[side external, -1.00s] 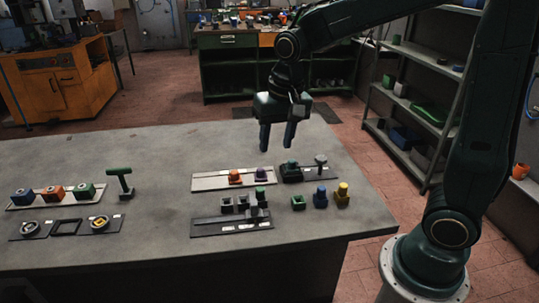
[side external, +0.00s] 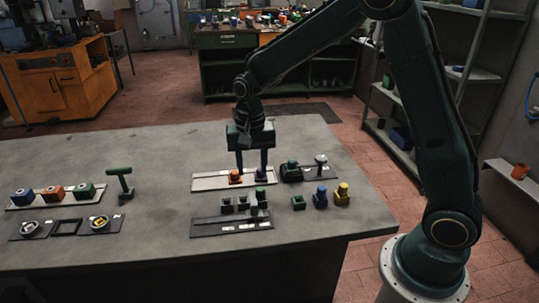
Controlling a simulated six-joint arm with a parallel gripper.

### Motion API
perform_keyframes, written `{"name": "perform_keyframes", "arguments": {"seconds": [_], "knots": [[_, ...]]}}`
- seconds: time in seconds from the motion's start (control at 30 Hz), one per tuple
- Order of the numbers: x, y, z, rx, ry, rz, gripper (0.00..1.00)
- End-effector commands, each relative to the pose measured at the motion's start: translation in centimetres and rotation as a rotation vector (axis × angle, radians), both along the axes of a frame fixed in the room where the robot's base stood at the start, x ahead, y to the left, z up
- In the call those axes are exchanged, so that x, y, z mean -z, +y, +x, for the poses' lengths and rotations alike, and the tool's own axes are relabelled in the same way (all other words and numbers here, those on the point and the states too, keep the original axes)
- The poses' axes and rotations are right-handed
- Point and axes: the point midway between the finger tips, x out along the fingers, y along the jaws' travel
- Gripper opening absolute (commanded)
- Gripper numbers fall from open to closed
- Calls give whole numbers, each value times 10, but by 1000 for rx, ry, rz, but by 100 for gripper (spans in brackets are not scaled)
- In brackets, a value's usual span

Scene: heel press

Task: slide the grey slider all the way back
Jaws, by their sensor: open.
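The grey slider (side external: 257,214) appears to be the dark grey block near the right end of the slotted dark plate (side external: 205,228). Its edges are hard to separate from the dark plate. My gripper (side external: 252,170) is open, with its fingers pointing down over the light strip (side external: 208,181) behind that plate. Its left finger is by the orange piece (side external: 235,177) and its right finger is by the purple piece (side external: 261,175). Whether the fingertips touch these pieces cannot be told. Nothing shows held between the fingers.
Several small dark holders (side external: 228,205) and a green piece (side external: 261,192) stand just behind the slotted plate. Blue (side external: 320,198) and yellow (side external: 342,195) pieces stand to its right. A green T-handle (side external: 121,178) stands at left. The table (side external: 160,235) is bare between these groups.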

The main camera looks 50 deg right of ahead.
Motion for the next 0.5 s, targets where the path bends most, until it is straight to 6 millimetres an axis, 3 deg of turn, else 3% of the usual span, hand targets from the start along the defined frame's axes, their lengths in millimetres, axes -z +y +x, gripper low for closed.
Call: {"name": "perform_keyframes", "arguments": {"seconds": [0.27, 0.5], "knots": [[23, 0, -1, -1, 3, 0, 42], [58, 0, -1, -1, 4, 0, 42]]}}
